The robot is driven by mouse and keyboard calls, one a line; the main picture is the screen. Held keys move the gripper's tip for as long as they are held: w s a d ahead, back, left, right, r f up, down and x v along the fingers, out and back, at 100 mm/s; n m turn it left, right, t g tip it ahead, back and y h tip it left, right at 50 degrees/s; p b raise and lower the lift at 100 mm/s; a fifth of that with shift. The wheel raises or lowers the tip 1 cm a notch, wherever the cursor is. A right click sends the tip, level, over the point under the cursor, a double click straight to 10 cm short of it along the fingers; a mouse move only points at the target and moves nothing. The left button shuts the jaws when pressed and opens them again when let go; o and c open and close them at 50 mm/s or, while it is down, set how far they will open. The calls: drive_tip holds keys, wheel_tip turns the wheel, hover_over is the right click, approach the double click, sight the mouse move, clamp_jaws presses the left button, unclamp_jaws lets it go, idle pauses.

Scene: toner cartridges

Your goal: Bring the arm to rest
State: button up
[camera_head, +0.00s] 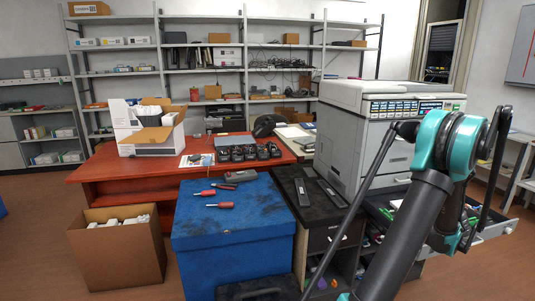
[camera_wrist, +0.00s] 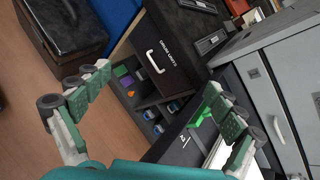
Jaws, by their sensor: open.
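My gripper (camera_wrist: 158,80) shows in the wrist view with its two green-padded fingers spread wide apart and nothing between them. It hangs above the floor and the dark cabinet (camera_wrist: 150,55) with a drawer and open shelves. In the head view my arm rises at the right, bent at a teal joint, in front of the large printer (camera_head: 345,135). My gripper cannot be made out there. Several black toner cartridges (camera_head: 250,152) stand in a row on the red desk (camera_head: 95,172). Two long dark pieces (camera_head: 302,192) lie on the black cabinet top.
A blue chest (camera_head: 235,245) with red-handled tools (camera_head: 222,205) stands in the middle. A cardboard box (camera_head: 120,255) is on the floor at left. An open drawer (camera_head: 490,232) juts out from under the printer, close to my arm. Shelves (camera_head: 200,75) line the back wall.

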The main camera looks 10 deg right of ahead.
drive_tip(key=a+r+n+g+h, duration=0.15)
drive_tip(key=a+n+g, duration=0.6)
drive_tip(key=a, duration=1.95)
drive_tip(key=s+a+f+n+h, duration=0.1)
drive_tip(key=s+a+n+h, duration=0.1)
drive_tip(key=s+a+n, duration=0.5)
drive_tip(key=s+a+f+n+t+h, duration=0.1)
drive_tip(key=s+a+n+h, duration=0.1)
drive_tip(key=s+a+n, duration=0.5)
drive_tip(key=s+n, duration=0.2)
drive_tip(key=n, duration=0.1)
drive_tip(key=shift+s+a+f, duration=0.25)
drive_tip(key=shift+s+a, duration=0.1)
drive_tip(key=shift+a, duration=0.05)
